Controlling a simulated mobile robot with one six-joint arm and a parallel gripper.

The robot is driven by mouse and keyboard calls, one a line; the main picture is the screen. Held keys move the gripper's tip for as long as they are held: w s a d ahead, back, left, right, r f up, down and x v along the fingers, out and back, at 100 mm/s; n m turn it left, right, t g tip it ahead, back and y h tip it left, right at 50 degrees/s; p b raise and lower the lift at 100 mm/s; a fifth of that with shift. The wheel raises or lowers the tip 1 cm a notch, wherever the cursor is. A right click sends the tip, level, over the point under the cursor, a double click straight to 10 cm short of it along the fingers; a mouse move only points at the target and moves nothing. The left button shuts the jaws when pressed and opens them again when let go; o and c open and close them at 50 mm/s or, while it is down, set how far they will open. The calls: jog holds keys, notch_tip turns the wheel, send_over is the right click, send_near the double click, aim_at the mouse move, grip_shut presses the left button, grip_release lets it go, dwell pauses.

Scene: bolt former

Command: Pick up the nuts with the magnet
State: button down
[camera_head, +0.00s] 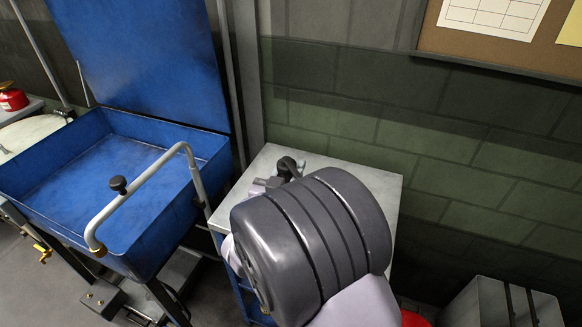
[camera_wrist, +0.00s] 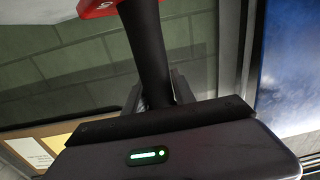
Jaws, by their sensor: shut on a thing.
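In the wrist view my gripper (camera_wrist: 158,92) is shut on the black handle (camera_wrist: 147,45) of a tool, which I take for the magnet. The handle runs up from between the fingers to a red part (camera_wrist: 98,8), cut off by the top edge. In the head view my large grey arm joint hides most of the gripper and the held tool. A small dark piece shows past the joint, and I cannot tell what it is. No nuts can be made out in either view.
A blue parts washer (camera_head: 120,165) with a raised lid (camera_head: 145,60) and a bent grey spout (camera_head: 140,185) stands at left. A light-topped bench (camera_head: 262,165) is behind my arm. A red can (camera_head: 12,97) sits far left. A grey box (camera_head: 500,305) stands at lower right.

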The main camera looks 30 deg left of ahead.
jog(key=shift+r, duration=0.1)
notch_tip(320, 180, up, 8)
jog(key=p, duration=0.4)
dwell(0.5)
